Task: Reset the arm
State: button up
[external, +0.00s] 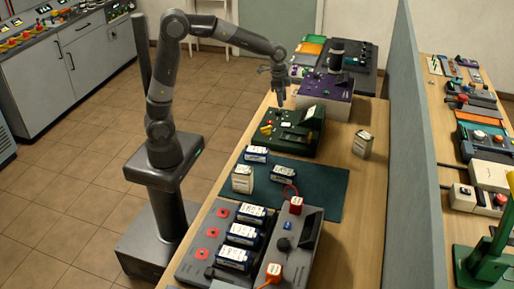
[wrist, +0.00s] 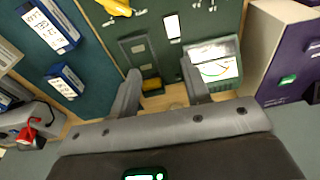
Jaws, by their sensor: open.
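My gripper (external: 281,100) is raised over the workbench, above the far part of a dark green device (external: 291,143). Its jaws are open and nothing is between them. In the wrist view the two grey fingers of my gripper (wrist: 160,78) stand apart, with the green device's panel (wrist: 195,18) beyond them. That panel carries a yellow part, a small white label and a window-like display. My arm is bent, reaching from its column on the left across to the bench.
A purple-topped box (external: 325,88) stands behind the green device. Blue-labelled batteries (external: 257,154) and a pale battery (external: 242,179) rest on the green mat (external: 325,182). Another pale battery (external: 363,144) stands at right. A grey divider (external: 415,130) borders the bench. A grey battery tray (external: 205,244) is in front.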

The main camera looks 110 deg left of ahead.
jog(key=s+d+r+t, duration=0.1)
jog(key=s+d+r, duration=0.35)
jog(key=d, duration=0.45)
jog(key=s+d+r+t, duration=0.1)
jog(key=s+d+r, duration=0.2)
jog(key=s+d, duration=0.35)
jog(key=s+d+f+t, duration=0.1)
jog(key=s+d, duration=0.8)
jog(key=d, duration=0.1)
jog(key=shift+s+f+t, duration=0.15)
jog(key=shift+s+t, duration=0.2)
jog(key=shift+t, duration=0.05)
jog(key=shift+c, duration=0.4)
dwell(0.8)
